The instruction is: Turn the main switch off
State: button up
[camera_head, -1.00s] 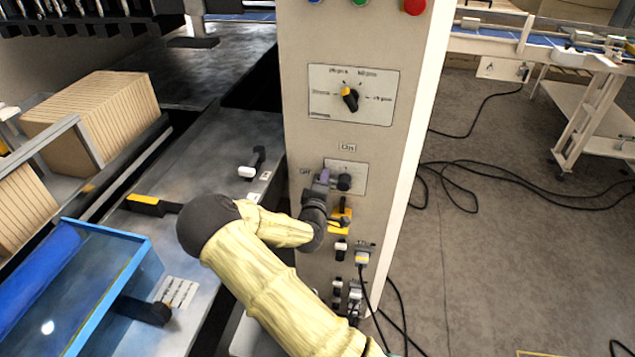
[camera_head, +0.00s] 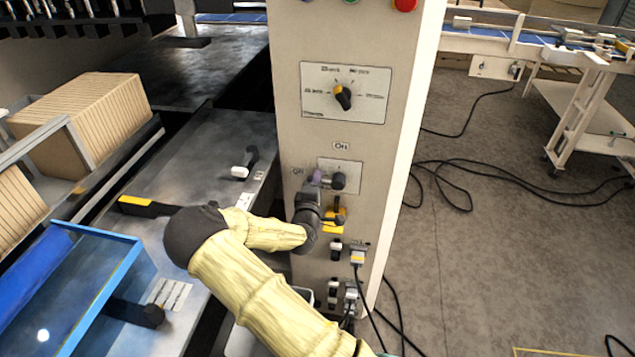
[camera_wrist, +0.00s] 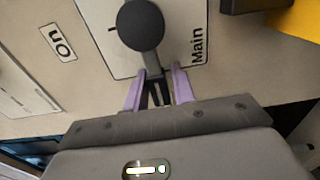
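The main switch (camera_head: 338,181) is a dark round knob on a pale plate on the front of the cream control column. It also shows in the wrist view (camera_wrist: 140,24), with "Main" printed beside it. Its lever points left in the head view, toward the small "Off" label (camera_head: 297,171). The "On" label (camera_head: 341,146) is above the switch. My gripper (camera_head: 316,179) is at the left of the knob. In the wrist view its purple fingertips (camera_wrist: 160,80) stand apart, one on each side of the lever. Whether they touch it is unclear.
A selector dial (camera_head: 342,97) sits above the switch. A machine bed with a black-and-yellow handle (camera_head: 138,205) lies left. Floor cables (camera_head: 470,165) run right of the column.

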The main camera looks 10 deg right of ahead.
jog(key=shift+o, duration=1.1)
jog(key=v, duration=1.7)
jog(key=shift+s+p, duration=0.2)
jog(key=shift+p, duration=0.15)
jog(key=shift+a+r, duration=0.1)
jog(key=shift+a, duration=0.05)
notch_tip(320, 180, up, 10)
jog(key=p, duration=1)
